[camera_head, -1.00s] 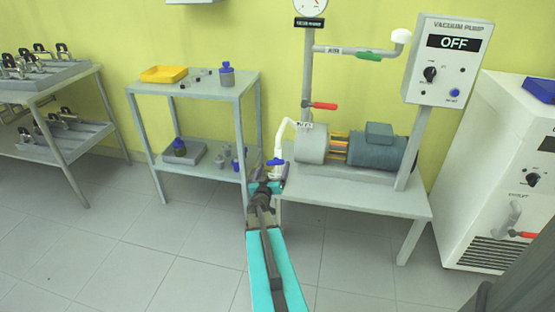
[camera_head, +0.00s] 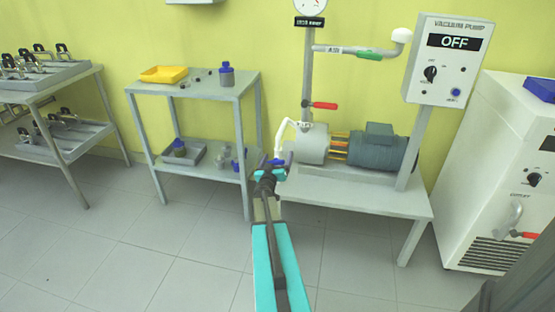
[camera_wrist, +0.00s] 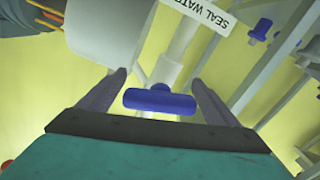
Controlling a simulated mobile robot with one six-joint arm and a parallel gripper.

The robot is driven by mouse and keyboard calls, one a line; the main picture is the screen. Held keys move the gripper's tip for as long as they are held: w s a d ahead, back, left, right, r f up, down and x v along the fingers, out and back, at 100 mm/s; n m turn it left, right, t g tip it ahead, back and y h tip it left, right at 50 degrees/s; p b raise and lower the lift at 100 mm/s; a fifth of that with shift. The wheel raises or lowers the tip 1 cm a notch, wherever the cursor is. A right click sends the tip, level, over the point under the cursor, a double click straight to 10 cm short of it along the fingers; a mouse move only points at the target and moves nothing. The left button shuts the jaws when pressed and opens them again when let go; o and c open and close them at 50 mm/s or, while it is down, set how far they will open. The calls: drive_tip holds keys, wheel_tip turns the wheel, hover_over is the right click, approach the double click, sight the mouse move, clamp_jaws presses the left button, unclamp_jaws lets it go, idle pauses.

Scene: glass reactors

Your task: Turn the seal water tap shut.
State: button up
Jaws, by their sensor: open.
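The seal water tap has a blue bar handle (camera_wrist: 160,101) on a white pipe (camera_wrist: 180,45). In the wrist view the handle lies crosswise between the two fingers of my gripper (camera_wrist: 158,95), which are apart with a gap at each end of the handle. A white label reading "SEAL WAT" (camera_wrist: 209,17) is beside the pipe. In the head view my gripper (camera_head: 272,172) is at the left end of the pump bench, and the blue handle (camera_head: 274,162) shows just beyond it. The gripper hides the lower part of the tap.
The vacuum pump (camera_head: 376,148) sits on its bench (camera_head: 350,194) to the right, under a control box reading OFF (camera_head: 447,60). A red-handled valve (camera_head: 322,105) is above. A grey shelf cart (camera_head: 210,91) stands close on the left. The floor in front is clear.

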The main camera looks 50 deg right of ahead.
drive_tip(key=c, duration=1.1)
drive_tip(key=shift+o, duration=0.2)
drive_tip(key=shift+m, duration=1.7)
drive_tip(key=o, duration=1.1)
drive_tip(key=shift+c, duration=0.2)
drive_tip(key=shift+a, duration=0.1)
drive_tip(key=p+v, duration=0.1)
drive_tip(key=v, duration=1.2)
drive_tip(key=shift+s+a+p, duration=0.15)
drive_tip(key=shift+a+p, duration=0.15)
drive_tip(key=shift+p, duration=0.05)
